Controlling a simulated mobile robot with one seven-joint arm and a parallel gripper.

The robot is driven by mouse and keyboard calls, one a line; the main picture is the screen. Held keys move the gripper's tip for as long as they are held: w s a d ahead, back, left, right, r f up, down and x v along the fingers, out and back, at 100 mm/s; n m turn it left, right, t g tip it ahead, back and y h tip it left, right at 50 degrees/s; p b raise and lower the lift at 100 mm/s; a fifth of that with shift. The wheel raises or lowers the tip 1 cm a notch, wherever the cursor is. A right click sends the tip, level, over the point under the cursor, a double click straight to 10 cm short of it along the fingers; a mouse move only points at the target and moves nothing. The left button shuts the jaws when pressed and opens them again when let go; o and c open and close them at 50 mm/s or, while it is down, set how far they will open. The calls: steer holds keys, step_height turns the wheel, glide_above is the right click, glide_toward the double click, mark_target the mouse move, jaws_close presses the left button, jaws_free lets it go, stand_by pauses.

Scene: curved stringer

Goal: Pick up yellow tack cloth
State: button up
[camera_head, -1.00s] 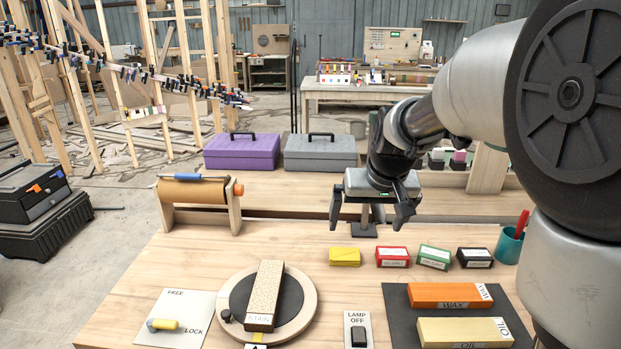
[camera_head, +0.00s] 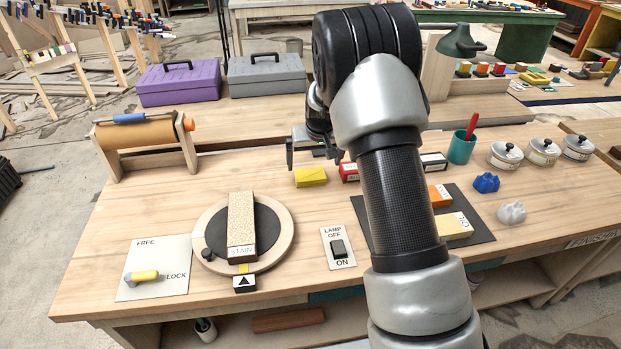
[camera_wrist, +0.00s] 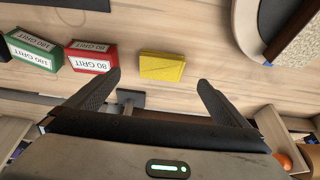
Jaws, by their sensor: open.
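The yellow tack cloth (camera_head: 310,177) is a small flat yellow block lying on the workbench, left of a row of small boxes. In the wrist view the tack cloth (camera_wrist: 162,66) shows ahead of the gap between my fingertips, with bare wood around it. My gripper (camera_wrist: 160,80) is open and empty, with one finger on each side of the view. In the head view my gripper (camera_head: 314,155) is above and just behind the cloth, partly hidden by my arm.
A red grit box (camera_wrist: 90,57) and a green grit box (camera_wrist: 35,50) lie beside the cloth. A round turntable (camera_head: 285,232) holds a stain block (camera_head: 241,222). A lamp switch panel (camera_head: 338,247) lies in front. A paper roll stand (camera_head: 146,140) stands at left.

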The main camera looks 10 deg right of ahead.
mark_target(311, 174)
steer(key=x, duration=0.3)
steer(key=shift+w+f, duration=0.15)
steer(key=shift+f, duration=0.1)
steer(key=shift+w+x, duration=0.2)
steer(key=shift+x, duration=1.15)
steer(key=shift+w+x, duration=0.2)
steer(key=shift+x, duration=1.1)
steer(key=shift+a+r, duration=0.15)
steer(key=shift+c, duration=0.3)
steer(key=c, duration=1.1)
